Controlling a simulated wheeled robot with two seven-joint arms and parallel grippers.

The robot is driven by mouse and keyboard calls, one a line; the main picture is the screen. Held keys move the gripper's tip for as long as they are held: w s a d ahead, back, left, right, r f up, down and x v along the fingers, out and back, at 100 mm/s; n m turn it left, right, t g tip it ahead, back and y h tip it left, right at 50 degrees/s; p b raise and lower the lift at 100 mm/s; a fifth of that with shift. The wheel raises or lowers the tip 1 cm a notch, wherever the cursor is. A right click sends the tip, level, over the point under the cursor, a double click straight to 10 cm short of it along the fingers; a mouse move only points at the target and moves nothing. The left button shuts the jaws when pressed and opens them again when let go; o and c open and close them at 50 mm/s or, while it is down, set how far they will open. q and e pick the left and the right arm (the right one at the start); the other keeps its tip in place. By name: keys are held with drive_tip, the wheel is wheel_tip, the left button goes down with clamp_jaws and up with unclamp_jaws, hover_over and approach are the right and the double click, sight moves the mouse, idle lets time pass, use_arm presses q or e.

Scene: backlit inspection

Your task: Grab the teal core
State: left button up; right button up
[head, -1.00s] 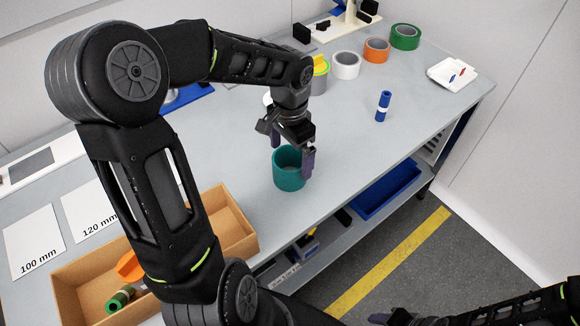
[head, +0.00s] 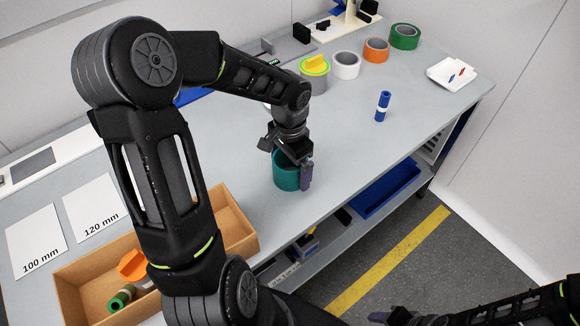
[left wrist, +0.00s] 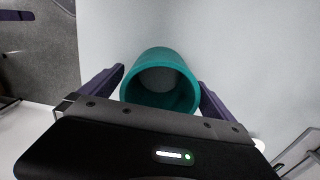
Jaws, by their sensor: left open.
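The teal core (head: 284,180) is a short, hollow cylinder standing upright on the grey workbench near its front edge. My left gripper (head: 292,171) is open directly over it, with one finger down along the core's right side; the other finger is hidden in the head view. In the left wrist view the teal core (left wrist: 160,56) lies between the two spread fingers, its open end facing the camera. A small part of my right arm shows at the bottom right, and its gripper (head: 385,316) is dark and unclear.
A cardboard box (head: 236,222) with a green roll (head: 122,298) and an orange piece stands left. White (head: 346,65), orange (head: 376,50) and green (head: 404,37) tape rolls line the back. The bench between is clear.

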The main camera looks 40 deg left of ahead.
use_arm(q)
drive_tip(key=c, duration=1.5)
drive_tip(key=shift+o, duration=0.2)
drive_tip(key=shift+r, duration=0.1)
wheel_tip(320, 180, up, 10)
drive_tip(key=shift+b, duration=0.3)
